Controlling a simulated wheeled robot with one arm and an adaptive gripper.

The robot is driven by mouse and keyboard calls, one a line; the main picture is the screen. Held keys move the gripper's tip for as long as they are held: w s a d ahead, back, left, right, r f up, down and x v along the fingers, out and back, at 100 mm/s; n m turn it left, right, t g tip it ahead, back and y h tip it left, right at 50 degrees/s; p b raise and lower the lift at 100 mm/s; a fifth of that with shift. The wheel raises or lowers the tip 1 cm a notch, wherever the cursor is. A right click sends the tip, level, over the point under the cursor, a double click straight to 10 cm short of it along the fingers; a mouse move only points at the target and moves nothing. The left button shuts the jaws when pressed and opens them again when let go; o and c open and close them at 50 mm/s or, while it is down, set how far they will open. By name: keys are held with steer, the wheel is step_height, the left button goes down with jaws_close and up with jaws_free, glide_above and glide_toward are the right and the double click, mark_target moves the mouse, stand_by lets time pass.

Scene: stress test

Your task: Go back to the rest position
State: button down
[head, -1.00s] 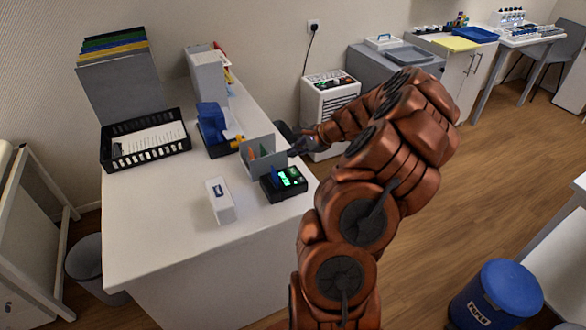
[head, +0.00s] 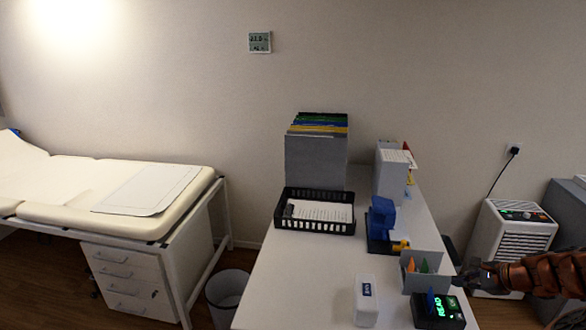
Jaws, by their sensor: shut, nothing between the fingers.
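My gripper (head: 462,281) is at the lower right of the head view, at the right edge of the white desk (head: 310,270). It is shut and empty, beside a grey holder (head: 424,273) with coloured pieces in it. A black device with a green lit display (head: 440,309) is just below it. Only the end part of my copper-coloured arm shows; the rest is outside the picture.
On the desk are a white box (head: 367,302), a black tray with paper (head: 315,226), a blue object (head: 381,218) and a file holder (head: 316,158). A padded couch (head: 110,190) stands left, a bin (head: 228,291) between. A white unit (head: 511,245) stands right.

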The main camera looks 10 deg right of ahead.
steer(key=w+a+r+n+g+y, duration=0.1)
steer(key=a+r+n, duration=0.25)
steer(key=a, duration=0.55)
steer(key=w+a+r+n+g+y, duration=0.1)
steer(key=a+r+n+g, duration=0.2)
steer(key=a, duration=0.6)
steer(key=s+a+r+n+g, duration=0.1)
steer(key=s+a+r+n, duration=0.2)
steer(key=a, duration=0.4)
steer(key=s+a+n+g, duration=0.1)
steer(key=s+a+n, duration=0.3)
steer(key=a, duration=0.3)
steer(key=s+a+r+n+g+h, duration=0.1)
steer(key=s+a+n, duration=0.2)
steer(key=s, duration=0.3)
steer(key=s+a+n+g+h, duration=0.1)
steer(key=s+a+n+g, duration=0.1)
steer(key=s+a, duration=0.3)
steer(key=s+d+n+g+h, duration=0.1)
steer(key=s+d+n+h, duration=0.2)
steer(key=s, duration=1)
steer(key=shift+s+f+n+h, duration=0.3)
steer(key=shift+s+n, duration=0.05)
steer(key=shift+n, duration=0.1)
